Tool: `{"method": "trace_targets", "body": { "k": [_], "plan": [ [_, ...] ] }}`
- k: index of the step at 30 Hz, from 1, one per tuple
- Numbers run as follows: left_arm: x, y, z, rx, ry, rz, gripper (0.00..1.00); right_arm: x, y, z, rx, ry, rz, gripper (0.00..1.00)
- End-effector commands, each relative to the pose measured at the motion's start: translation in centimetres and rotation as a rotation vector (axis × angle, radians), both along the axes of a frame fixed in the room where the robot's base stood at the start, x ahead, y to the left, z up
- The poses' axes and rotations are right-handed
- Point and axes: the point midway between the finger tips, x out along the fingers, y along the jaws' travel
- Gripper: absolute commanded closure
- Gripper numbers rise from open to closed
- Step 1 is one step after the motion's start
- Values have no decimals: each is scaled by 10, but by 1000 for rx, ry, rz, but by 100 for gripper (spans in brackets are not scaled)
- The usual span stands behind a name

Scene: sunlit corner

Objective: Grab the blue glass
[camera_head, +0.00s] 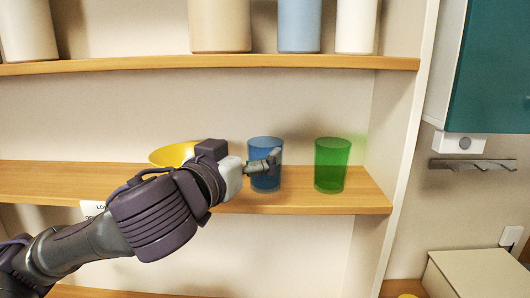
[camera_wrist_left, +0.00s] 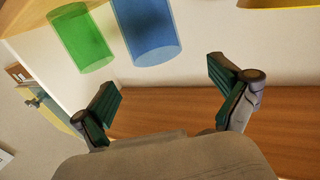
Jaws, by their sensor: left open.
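The blue glass (camera_head: 264,146) stands upright on the middle wooden shelf, between a yellow bowl and a green glass. My left gripper (camera_head: 266,164) comes in from the left, and its fingers overlap the front of the blue glass in the head view. In the left wrist view, the gripper (camera_wrist_left: 165,90) is open and empty, with its two fingers wide apart. There the blue glass (camera_wrist_left: 148,32) shows at the top, beyond the fingertips and not between them. Part of it is cut off by the frame edge. My right gripper is not in view.
The green glass (camera_head: 332,165) stands right of the blue one. The yellow bowl (camera_head: 172,154) is partly hidden behind my left arm. The middle shelf (camera_head: 366,196) ends at a white side panel (camera_head: 403,150). An upper shelf (camera_head: 210,63) holds several containers above the glasses.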

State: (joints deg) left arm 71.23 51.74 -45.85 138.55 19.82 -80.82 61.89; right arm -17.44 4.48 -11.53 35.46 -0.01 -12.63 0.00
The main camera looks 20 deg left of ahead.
Motion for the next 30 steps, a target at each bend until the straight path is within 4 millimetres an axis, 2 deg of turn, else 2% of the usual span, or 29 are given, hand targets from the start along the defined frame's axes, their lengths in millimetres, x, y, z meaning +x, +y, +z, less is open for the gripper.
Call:
{"method": "trace_targets", "body": {
  "k": [3,7,14,18,26,30],
  "plan": [
    [14,-2,0,0,0,0,2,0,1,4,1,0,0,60],
    [21,-3,-1,1,0,0,2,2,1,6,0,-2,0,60],
    [52,-8,-2,3,2,1,2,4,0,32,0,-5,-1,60],
    [67,-10,-4,0,-1,0,2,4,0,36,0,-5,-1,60],
    [70,-10,-7,1,-3,0,2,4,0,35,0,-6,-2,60],
    [70,-10,-7,1,-3,0,22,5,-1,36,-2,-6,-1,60]
  ]
}}
